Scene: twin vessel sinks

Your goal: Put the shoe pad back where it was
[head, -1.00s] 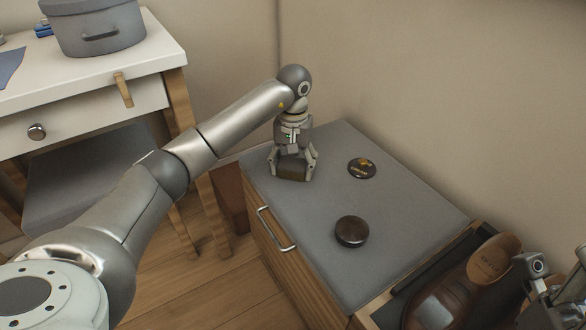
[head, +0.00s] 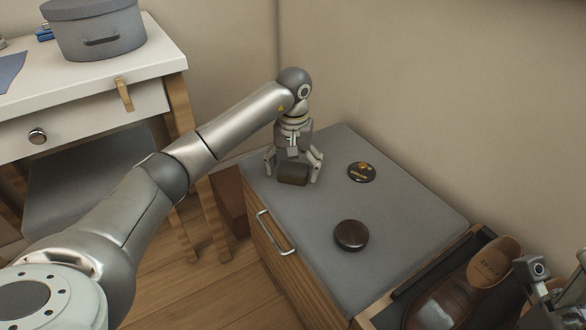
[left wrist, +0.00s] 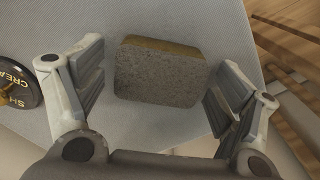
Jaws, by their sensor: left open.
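The shoe pad (head: 293,174) is a small dark block with a brownish edge, resting on the grey top of the cabinet (head: 400,220) near its back left corner. In the left wrist view the pad (left wrist: 160,72) shows a speckled grey face and a brown strip. My left gripper (head: 294,170) is open, its fingers on either side of the pad with a gap at each side. In the left wrist view the open fingers (left wrist: 165,95) stand clear of the pad. Part of my right gripper (head: 550,285) shows at the lower right edge; its fingertips are unclear.
A round dark tin (head: 351,235) and a flat round shoe cream tin (head: 362,172) lie on the cabinet top. A brown shoe (head: 455,295) sits in a dark tray at the lower right. A white desk (head: 110,65) with a grey round box (head: 97,28) stands at left.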

